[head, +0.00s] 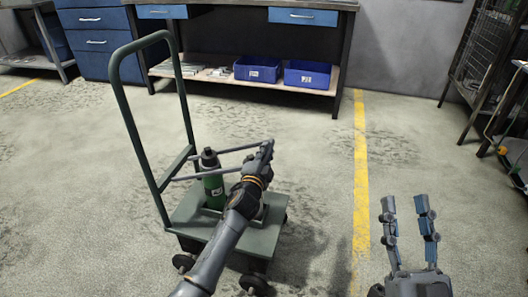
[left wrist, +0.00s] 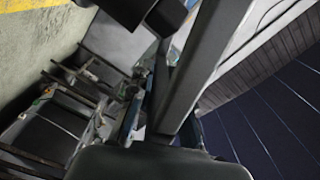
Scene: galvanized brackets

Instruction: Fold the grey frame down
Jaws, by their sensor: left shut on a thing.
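The grey frame (head: 236,149) shows as two thin bars running from near the cart's upright handle (head: 123,113) toward my left gripper. A green bottle (head: 213,187) with a dark cap stands on the cart's flat deck (head: 187,220), between or beside the bars. My left gripper (head: 267,147) is shut on the frame's right end, above the deck. In the left wrist view a grey bar (left wrist: 192,70) of the frame runs between the fingers. My left arm hides part of the deck and frame. My right gripper (head: 408,205) is open and empty, over the floor at right.
A workbench (head: 240,55) with blue bins (head: 257,69) on its lower shelf stands at the back. A wire rack (head: 485,45) is at the far right. A yellow floor line (head: 361,170) runs right of the cart. The floor between them is clear.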

